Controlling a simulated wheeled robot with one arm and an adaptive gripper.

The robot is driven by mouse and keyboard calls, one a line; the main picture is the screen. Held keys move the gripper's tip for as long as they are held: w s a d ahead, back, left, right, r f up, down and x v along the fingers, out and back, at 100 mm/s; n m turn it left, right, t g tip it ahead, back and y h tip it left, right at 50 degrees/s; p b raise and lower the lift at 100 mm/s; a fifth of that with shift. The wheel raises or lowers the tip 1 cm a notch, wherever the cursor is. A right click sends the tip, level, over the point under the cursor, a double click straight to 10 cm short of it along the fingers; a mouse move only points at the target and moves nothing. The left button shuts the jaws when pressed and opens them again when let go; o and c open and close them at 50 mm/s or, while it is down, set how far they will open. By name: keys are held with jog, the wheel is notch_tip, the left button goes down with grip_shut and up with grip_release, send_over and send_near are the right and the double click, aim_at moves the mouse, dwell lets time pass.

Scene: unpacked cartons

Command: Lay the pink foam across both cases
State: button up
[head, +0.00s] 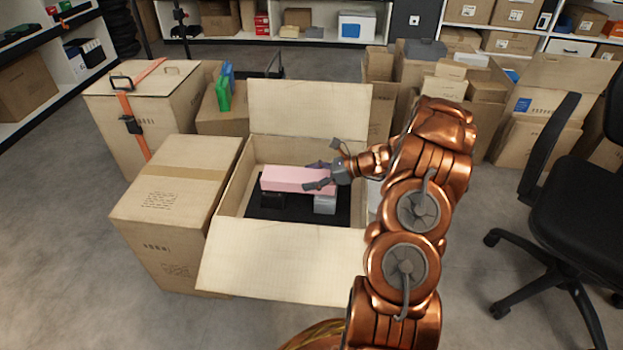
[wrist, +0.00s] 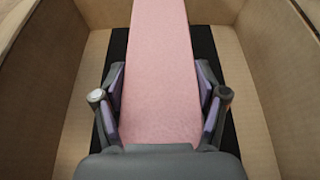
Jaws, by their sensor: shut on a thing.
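The pink foam (head: 292,179) is a long block inside the open carton (head: 230,190). In the wrist view the foam (wrist: 160,70) runs away from my gripper (wrist: 160,105), with a finger along each side. The cases are hidden there beneath the foam.
A closed carton (head: 180,195) stands close at left. An office chair (head: 575,170) is at right.

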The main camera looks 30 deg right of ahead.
jog(key=shift+f, duration=0.35)
jog(key=o, duration=0.9)
jog(key=shift+f, duration=0.1)
